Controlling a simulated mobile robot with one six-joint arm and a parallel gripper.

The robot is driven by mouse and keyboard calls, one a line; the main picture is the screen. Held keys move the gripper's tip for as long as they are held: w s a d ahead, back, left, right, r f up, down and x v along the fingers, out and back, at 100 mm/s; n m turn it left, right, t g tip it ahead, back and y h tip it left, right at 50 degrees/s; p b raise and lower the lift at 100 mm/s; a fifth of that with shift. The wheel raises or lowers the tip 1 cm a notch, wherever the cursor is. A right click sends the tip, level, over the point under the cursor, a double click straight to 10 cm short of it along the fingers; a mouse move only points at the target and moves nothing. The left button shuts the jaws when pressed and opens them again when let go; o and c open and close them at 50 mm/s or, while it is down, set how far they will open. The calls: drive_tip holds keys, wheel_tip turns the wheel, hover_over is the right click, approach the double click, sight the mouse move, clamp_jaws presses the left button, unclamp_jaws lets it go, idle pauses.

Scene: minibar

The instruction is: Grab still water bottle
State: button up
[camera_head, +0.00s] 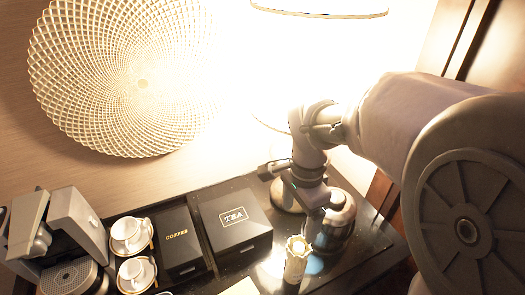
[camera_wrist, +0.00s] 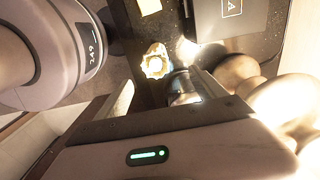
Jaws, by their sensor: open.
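A short pale bottle-like thing (camera_head: 296,262) with a scalloped yellow-white top stands upright near the front of the dark counter. It is the likeliest water bottle, but no label is readable. In the wrist view its top (camera_wrist: 155,62) shows beyond my fingers, with a round pale centre. My gripper (camera_head: 312,222) points down just above and behind it, by the shiny rounded vessel. In the wrist view my gripper (camera_wrist: 150,95) is open, fingers apart, with nothing seen held between them. The bottle's lower part is hidden in the wrist view.
A shiny rounded vessel (camera_head: 340,222) stands close behind and right of the bottle. Black TEA (camera_head: 236,236) and COFFEE (camera_head: 179,250) boxes are left of it. White cups (camera_head: 128,232) and a coffee machine (camera_head: 72,240) stand farther left. The counter's right edge is near.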

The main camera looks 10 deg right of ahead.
drive_tip(key=b, duration=0.3)
hover_over(297, 256)
drive_tip(key=f, duration=0.7)
drive_tip(key=shift+w+d+f, duration=0.15)
drive_tip(key=shift+w+f, duration=0.05)
drive_tip(key=f, duration=0.3)
drive_tip(key=f+b, duration=0.1)
drive_tip(key=f, duration=0.2)
drive_tip(key=f+b, duration=0.1)
drive_tip(key=f, duration=0.2)
drive_tip(key=shift+w+d+f, duration=0.1)
drive_tip(key=shift+w+f, duration=0.25)
drive_tip(key=shift+w, duration=0.05)
clamp_jaws()
